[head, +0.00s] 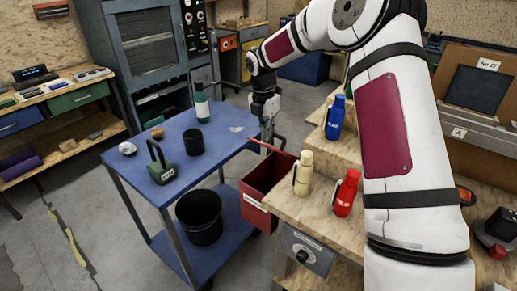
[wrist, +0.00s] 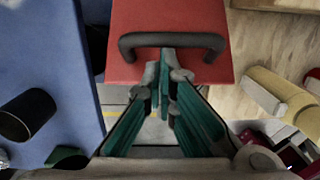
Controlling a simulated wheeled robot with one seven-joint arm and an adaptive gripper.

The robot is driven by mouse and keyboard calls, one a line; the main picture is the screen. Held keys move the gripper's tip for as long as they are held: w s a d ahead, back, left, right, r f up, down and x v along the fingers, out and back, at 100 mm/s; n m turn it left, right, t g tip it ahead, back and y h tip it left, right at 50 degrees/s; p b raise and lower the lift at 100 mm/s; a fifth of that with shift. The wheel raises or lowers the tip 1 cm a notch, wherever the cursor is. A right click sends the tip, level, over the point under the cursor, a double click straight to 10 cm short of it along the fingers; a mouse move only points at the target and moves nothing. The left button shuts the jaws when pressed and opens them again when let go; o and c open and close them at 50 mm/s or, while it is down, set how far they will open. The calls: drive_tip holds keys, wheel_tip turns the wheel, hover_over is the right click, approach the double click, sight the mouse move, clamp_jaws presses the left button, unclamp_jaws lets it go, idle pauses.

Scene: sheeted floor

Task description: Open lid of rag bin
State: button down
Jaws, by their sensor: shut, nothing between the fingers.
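The red rag bin (head: 257,205) stands between the blue cart and the wooden bench in the head view, with a pale label on its side. A thin red edge shows at its top beneath my gripper (head: 267,138); how far the lid is raised is hard to tell. In the wrist view the red lid (wrist: 170,20) fills the top middle, with a dark bar handle (wrist: 172,41) across it. My gripper (wrist: 167,72) is shut and empty, its fingertips close by the handle. I cannot tell whether they touch it.
On the bench (head: 300,210) stand cream (head: 303,172), red (head: 346,195) and blue (head: 335,118) bottles.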

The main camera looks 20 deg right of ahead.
drive_tip(key=w+d+r+b, duration=0.2)
drive_tip(key=w+d, duration=0.1)
drive_tip(key=d, duration=0.2)
drive_tip(key=w+d+r+b, duration=0.3)
drive_tip(key=w+d, duration=0.1)
drive_tip(key=d, duration=0.2)
drive_tip(key=shift+w+r, duration=0.2)
drive_tip(key=shift+r, duration=0.25)
idle(0.4)
